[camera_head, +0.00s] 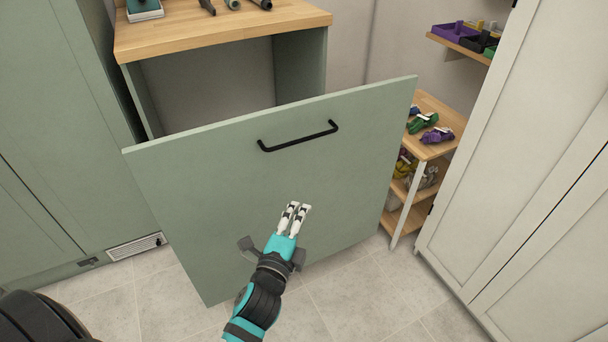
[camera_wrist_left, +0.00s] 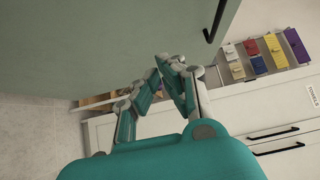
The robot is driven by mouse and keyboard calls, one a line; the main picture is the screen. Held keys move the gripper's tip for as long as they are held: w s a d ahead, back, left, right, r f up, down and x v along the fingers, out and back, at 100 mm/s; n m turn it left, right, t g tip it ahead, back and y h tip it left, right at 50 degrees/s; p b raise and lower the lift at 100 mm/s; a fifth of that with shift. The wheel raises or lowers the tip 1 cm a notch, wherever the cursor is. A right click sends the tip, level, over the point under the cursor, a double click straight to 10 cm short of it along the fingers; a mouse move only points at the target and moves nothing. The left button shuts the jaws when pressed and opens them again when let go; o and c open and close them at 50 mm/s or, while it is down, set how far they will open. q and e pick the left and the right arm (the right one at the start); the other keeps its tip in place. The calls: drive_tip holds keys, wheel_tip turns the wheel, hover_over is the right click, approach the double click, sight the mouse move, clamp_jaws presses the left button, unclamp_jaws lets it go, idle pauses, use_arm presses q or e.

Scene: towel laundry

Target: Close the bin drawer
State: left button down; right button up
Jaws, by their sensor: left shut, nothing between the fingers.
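The bin drawer (camera_head: 210,185) has a wide pale green front with a black bar handle (camera_head: 298,136) near its top. It stands pulled out from the green cabinet, with a dark gap behind its top edge. My left gripper (camera_head: 293,207) is in front of the drawer front, below the handle, with its fingers shut and empty. I cannot tell whether the fingertips touch the panel. In the left wrist view the gripper (camera_wrist_left: 168,66) is below the green panel (camera_wrist_left: 120,40), and part of the black handle (camera_wrist_left: 215,22) shows at upper right. My right gripper is not in view.
A wooden worktop (camera_head: 220,28) with tools lies above the drawer opening. An open wooden shelf unit (camera_head: 428,100) with gloves stands close to the drawer's right edge. White cabinet doors (camera_head: 510,150) are at right. Tiled floor (camera_head: 370,295) is clear in front.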

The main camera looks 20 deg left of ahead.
use_arm(q)
approach(310, 161)
drive_tip(key=w+d, duration=0.2)
drive_tip(key=d, duration=0.1)
drive_tip(key=shift+w+a+b, duration=0.5)
drive_tip(key=shift+w+a, duration=1)
drive_tip(key=shift+a, duration=0.2)
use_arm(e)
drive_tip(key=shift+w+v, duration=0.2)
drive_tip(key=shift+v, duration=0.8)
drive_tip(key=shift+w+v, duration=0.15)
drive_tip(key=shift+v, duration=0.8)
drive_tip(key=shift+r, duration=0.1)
